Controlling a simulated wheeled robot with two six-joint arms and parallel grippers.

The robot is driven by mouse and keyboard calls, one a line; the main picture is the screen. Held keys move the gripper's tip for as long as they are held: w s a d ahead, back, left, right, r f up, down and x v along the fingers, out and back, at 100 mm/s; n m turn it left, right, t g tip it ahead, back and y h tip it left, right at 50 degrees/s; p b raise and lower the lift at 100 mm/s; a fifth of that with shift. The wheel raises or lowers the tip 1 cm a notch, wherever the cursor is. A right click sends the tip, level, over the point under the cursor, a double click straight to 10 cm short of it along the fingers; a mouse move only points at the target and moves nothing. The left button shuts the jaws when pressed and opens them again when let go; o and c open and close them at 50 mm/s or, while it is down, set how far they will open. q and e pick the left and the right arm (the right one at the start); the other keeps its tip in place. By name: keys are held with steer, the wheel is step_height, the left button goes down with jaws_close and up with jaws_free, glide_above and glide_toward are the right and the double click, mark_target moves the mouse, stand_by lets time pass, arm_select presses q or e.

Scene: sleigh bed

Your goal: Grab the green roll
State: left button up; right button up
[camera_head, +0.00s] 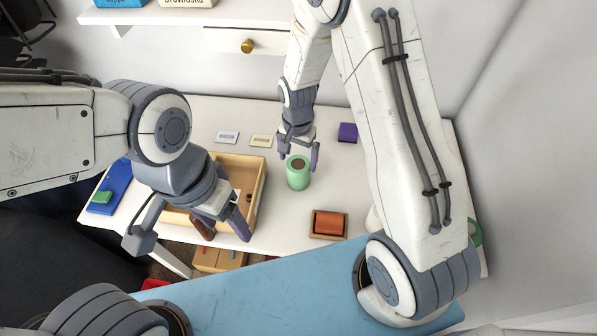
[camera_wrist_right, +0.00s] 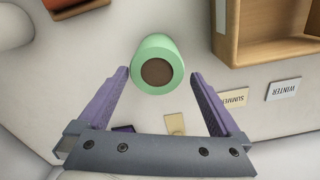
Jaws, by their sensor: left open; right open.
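The green roll (camera_head: 298,174) stands upright on the white table in the head view, with a brown centre on its top. It also shows in the right wrist view (camera_wrist_right: 155,62), just beyond and between the fingertips. My right gripper (camera_head: 299,150) is open at the back of the roll; its fingers (camera_wrist_right: 160,75) point at the roll from both sides and hold nothing. My left gripper (camera_head: 222,224) is open over the front of the wooden tray, away from the roll. A brown item under its fingers is partly hidden.
The wooden tray (camera_head: 262,168) stands left of the roll. A wooden box with an orange-red roll (camera_head: 328,224) is at the front right. A purple block (camera_head: 347,132) and small label cards (camera_head: 262,141) lie behind. A blue board (camera_head: 113,190) is at far left.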

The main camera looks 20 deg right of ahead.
steer(key=shift+s+f+p, duration=0.15)
steer(key=shift+f+p, duration=0.2)
steer(key=shift+f, duration=1.3)
steer(key=shift+s+f+p, duration=0.15)
steer(key=shift+f+p, duration=0.2)
steer(key=shift+f, duration=1.3)
steer(key=c, duration=1.2)
